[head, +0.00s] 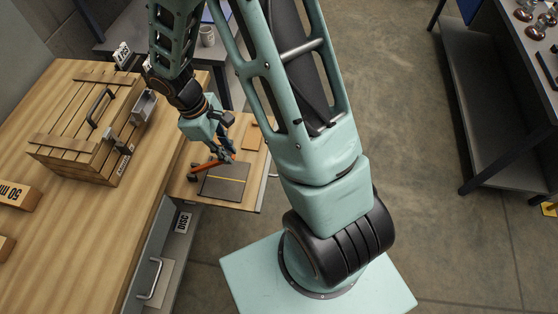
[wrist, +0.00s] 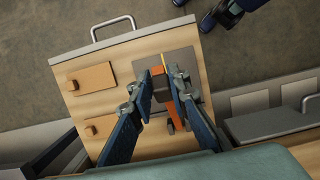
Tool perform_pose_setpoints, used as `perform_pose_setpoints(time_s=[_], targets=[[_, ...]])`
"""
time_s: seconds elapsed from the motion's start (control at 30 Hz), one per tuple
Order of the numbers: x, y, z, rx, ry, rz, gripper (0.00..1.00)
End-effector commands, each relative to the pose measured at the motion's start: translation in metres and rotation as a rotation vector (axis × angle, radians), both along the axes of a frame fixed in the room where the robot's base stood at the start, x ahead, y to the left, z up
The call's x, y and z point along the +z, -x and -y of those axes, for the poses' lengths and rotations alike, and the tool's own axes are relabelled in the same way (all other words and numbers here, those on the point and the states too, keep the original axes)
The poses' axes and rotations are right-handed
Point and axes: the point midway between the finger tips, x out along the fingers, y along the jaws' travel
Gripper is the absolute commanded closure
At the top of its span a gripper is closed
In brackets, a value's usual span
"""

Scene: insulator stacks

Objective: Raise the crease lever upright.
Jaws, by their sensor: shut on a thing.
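The crease lever (head: 207,163) is an orange bar at the back edge of a dark grey plate (head: 222,186) with a yellow line across it. The plate lies on a pulled-out wooden board (head: 245,198). My gripper (head: 229,156) is down at the lever's right part in the head view and hides some of it. In the wrist view my gripper (wrist: 159,73) has its two blue fingers around the orange lever (wrist: 174,110), shut on it. The lever looks low over the plate in the head view; its exact tilt is hard to tell.
A wooden crate (head: 85,125) with a black handle stands on the bench left of the board. Two small wooden blocks (wrist: 90,77) (wrist: 100,127) lie on the board. A grey drawer labelled DISC (head: 172,244) is below.

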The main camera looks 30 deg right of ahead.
Motion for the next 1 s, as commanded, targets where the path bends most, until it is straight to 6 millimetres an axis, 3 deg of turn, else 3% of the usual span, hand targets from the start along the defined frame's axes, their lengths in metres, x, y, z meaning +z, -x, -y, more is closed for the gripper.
perform_pose_setpoints(time_s=[1.0], targets=[[0.015, -0.014, -0.018, -0.001, 0.000, 0.002, 0.94]])
